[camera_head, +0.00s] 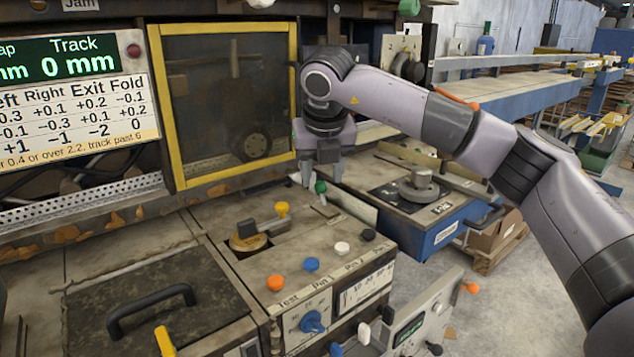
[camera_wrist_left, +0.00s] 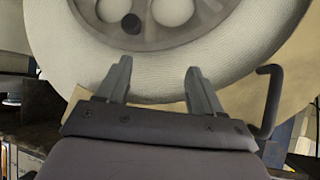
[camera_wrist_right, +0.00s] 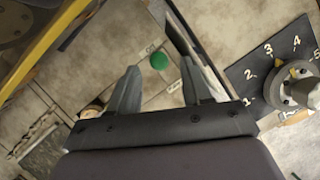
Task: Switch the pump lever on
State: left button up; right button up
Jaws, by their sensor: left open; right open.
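A green-knobbed lever (camera_head: 320,187) stands on the worn machine top, and I take it for the pump lever. Its round green knob also shows in the right wrist view (camera_wrist_right: 158,61), with small labels beside it that I cannot read surely. My right gripper (camera_head: 321,176) points down over it, open, with the knob seen between the fingertips in the right wrist view (camera_wrist_right: 160,69). I cannot tell whether the fingers touch it. My left gripper (camera_wrist_left: 158,67) is open and empty in front of a large pale roll (camera_wrist_left: 110,62); it is outside the head view.
Orange (camera_head: 276,283), blue (camera_head: 311,264), white (camera_head: 342,248) and black (camera_head: 368,234) knobs line the panel edge. A yellow knob (camera_head: 282,208) stands left of the green one. A yellow-framed window (camera_head: 222,100) rises behind. A numbered dial plate (camera_wrist_right: 275,62) lies to the right.

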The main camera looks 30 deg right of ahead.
aim_at(325, 189)
jog(key=shift+p+x, duration=0.35)
jog(key=shift+x, duration=2)
grip_shut()
jog(key=t+b, duration=0.1)
jog(key=b, duration=0.4)
jog(key=s+t+b, duration=0.1)
jog(key=t+b, duration=0.1)
jog(key=b, duration=0.3)
jog(key=shift+s+f, duration=0.1)
jog(key=shift+f, duration=0.25)
jog(key=t+b, duration=0.1)
jog(key=b, duration=0.3)
jog(key=s+t+b, duration=0.1)
jog(key=t+b, duration=0.1)
jog(key=b, duration=0.3)
jog(key=shift+s+d+r+m+t+b, duration=0.1)
jog(key=shift+s+r+m+t+b, duration=0.1)
jog(key=shift+m+t+b, duration=0.15)
jog(key=shift+s+r+t+b, duration=0.15)
jog(key=shift+t+b, duration=0.2)
jog(key=shift+b, duration=0.5)
jog(key=shift+r, duration=0.1)
